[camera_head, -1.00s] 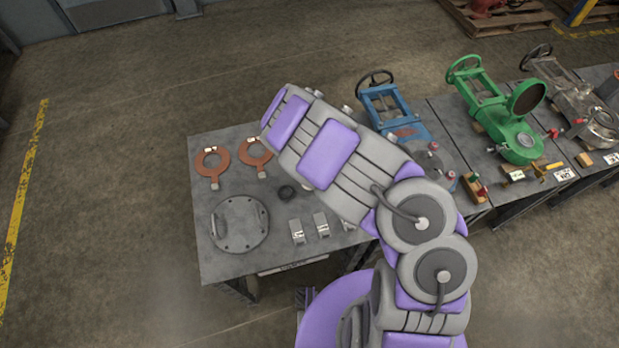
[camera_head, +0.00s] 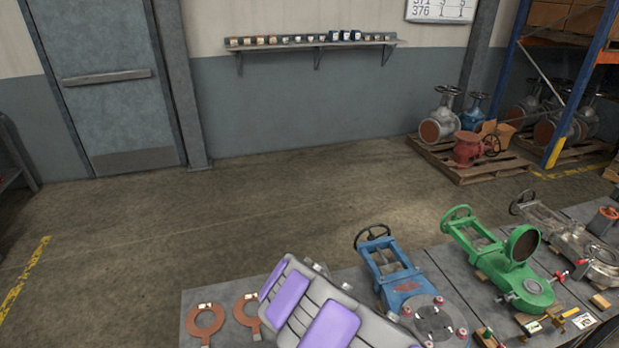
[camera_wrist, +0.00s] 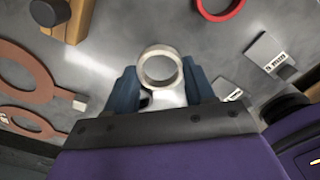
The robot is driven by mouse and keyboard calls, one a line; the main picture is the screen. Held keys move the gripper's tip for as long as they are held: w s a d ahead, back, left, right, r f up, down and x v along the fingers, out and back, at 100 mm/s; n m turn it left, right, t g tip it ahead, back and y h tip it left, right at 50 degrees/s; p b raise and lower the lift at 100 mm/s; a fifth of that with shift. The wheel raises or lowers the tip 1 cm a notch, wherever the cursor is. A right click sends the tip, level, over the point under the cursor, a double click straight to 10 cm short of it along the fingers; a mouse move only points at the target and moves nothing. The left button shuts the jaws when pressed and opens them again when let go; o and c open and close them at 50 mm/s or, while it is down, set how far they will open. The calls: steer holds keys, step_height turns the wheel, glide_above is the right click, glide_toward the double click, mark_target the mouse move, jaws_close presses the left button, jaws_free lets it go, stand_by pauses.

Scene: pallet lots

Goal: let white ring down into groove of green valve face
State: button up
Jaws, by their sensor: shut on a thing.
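A pale off-white ring (camera_wrist: 141,68) is held between the two blue fingers of my gripper (camera_wrist: 159,78) in the wrist view. It is clear of the tabletop, with its opening towards the camera. In the head view my gripper is out of the picture and only my arm shows at the bottom. The green valve (camera_head: 492,255) lies on the bench at the right, with a handwheel at its far end and a brown round face (camera_head: 523,244) standing up. A flat round part (camera_head: 533,286) lies nearer. The groove is too small to make out. No green valve shows in the wrist view.
A blue valve (camera_head: 398,279) stands left of the green one, and a grey valve (camera_head: 565,240) stands to its right. Copper rings (camera_head: 205,321) lie on the bench's left. The wrist view shows a red ring (camera_wrist: 219,14) and labelled metal blocks (camera_wrist: 265,54).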

step_height(320, 180, down, 3)
steer(key=shift+r, duration=0.25)
steer(key=shift+c, duration=0.4)
steer(key=shift+r+p, duration=0.4)
steer(key=shift+r, duration=0.05)
steer(key=shift+f, duration=0.15)
